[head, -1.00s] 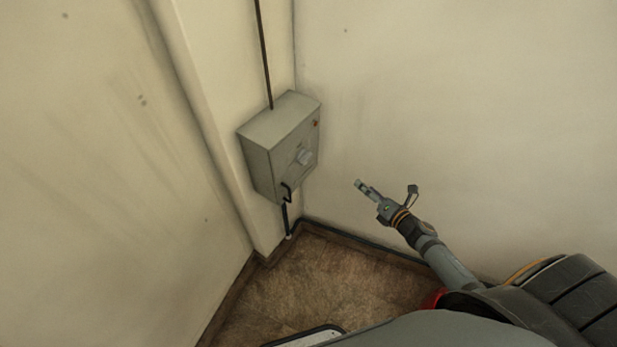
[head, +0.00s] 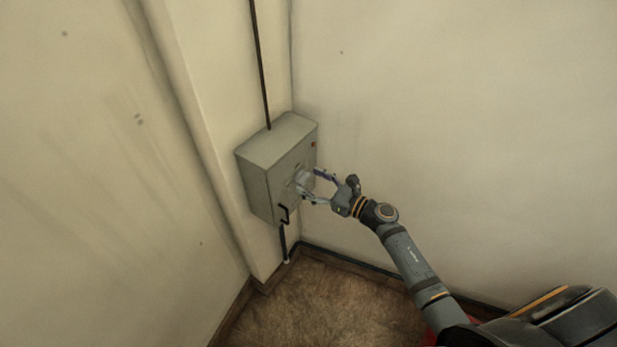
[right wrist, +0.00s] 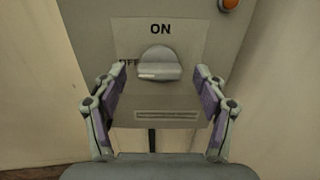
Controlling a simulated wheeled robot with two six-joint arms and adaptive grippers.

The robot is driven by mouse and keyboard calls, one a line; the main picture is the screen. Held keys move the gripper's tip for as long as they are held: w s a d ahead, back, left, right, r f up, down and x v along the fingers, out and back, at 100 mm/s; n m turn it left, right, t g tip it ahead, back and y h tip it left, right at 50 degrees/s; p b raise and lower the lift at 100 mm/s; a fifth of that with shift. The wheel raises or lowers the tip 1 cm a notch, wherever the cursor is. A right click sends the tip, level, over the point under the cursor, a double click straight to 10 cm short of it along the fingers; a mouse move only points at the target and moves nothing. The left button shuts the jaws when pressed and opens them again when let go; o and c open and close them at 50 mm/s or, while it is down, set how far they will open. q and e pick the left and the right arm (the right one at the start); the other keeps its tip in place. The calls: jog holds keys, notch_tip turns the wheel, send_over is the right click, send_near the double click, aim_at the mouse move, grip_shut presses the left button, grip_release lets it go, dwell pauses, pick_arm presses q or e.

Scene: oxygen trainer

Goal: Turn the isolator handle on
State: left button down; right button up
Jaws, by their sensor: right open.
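The isolator box (head: 262,170) is a grey-green cabinet on the wall near the corner. The handle also shows in the head view (head: 302,180). My right gripper (right wrist: 158,95) is open, with one finger on each side of the handle in the right wrist view and gaps between. In the head view my right gripper (head: 311,185) is at the front of the box. My left gripper is not in view.
An orange lamp (right wrist: 229,4) sits at the upper right of the panel. A dark conduit (head: 260,65) runs up the wall. The wall at the right is clear.

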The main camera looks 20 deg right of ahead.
jog(key=shift+w+a, duration=0.45)
jog(key=shift+w, duration=0.05)
jog(key=c, duration=1.2)
jog(key=shift+o, duration=0.2)
